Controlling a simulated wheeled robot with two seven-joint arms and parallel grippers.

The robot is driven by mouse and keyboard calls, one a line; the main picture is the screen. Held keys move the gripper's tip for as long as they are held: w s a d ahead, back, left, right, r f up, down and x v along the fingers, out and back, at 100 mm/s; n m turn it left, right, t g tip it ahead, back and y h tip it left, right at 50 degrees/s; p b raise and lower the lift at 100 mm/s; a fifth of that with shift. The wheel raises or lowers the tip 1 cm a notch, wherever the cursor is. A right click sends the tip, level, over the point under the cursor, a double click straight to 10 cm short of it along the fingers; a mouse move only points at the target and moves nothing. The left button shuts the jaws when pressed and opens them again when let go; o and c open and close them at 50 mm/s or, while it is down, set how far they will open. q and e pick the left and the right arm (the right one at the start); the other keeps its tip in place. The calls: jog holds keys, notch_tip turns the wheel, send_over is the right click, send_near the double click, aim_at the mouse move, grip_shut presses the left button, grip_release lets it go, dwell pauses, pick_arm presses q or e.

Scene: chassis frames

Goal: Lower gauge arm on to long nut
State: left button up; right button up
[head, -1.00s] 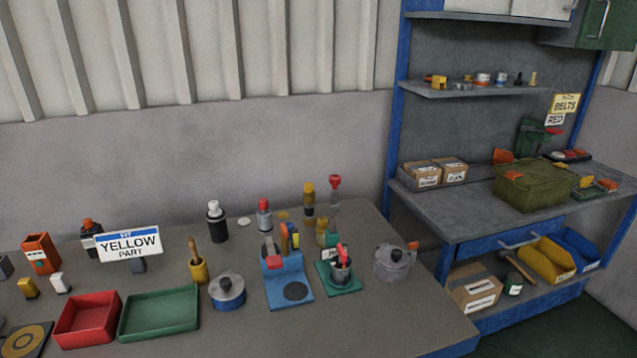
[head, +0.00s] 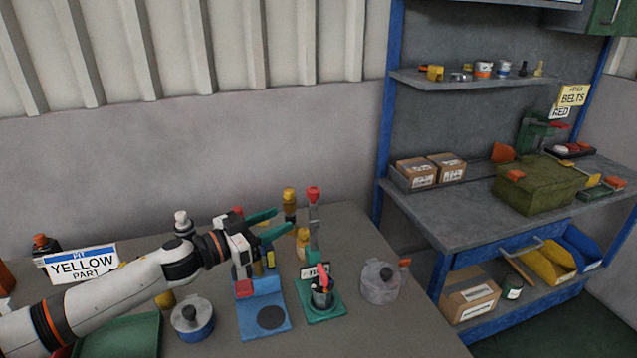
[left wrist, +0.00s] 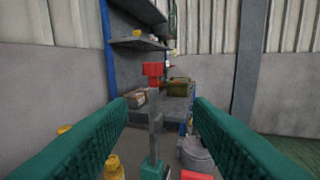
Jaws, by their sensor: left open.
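A gauge stand with a green base (head: 334,314) stands on the bench. Its grey gauge arm (head: 314,215) points up and ends in a red knob (head: 313,193). A dark metal round piece (head: 322,298) with a red part sits on the base; I cannot tell whether it is the long nut. My left gripper (head: 282,223) is open and empty, its green fingers pointing right, left of the arm. In the left wrist view, the red knob (left wrist: 153,70) and the grey arm (left wrist: 155,115) show upright beyond and between the open fingers. My right gripper is not in view.
A blue stand (head: 263,312) lies under my left gripper. A grey lidded pot (head: 380,285) stands right of the green stand, a blue pot (head: 192,318) at left. Yellow-topped bottles (head: 290,203) stand behind. A shelf bench (head: 450,220) is at right.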

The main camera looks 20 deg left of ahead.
aim_at(312, 190)
pick_arm(q)
jog(key=shift+m+g+h, duration=0.4)
jog(key=shift+h, duration=0.1)
jog(key=w+d+r+p, duration=0.1)
jog(key=w+d, duration=0.1)
jog(key=w, duration=0.1)
jog(key=w+d+p, duration=0.1)
jog(key=w+d, duration=0.1)
jog(key=w, duration=0.1)
jog(key=w+d+r+p, duration=0.1)
jog(key=w, duration=0.2)
jog(key=shift+w+d+r, duration=0.15)
jog(key=shift+d+r, duration=0.15)
jog(key=shift+d, duration=0.1)
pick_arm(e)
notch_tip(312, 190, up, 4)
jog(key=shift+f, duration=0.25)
pick_arm(q)
jog(key=shift+c, duration=0.4)
grip_shut()
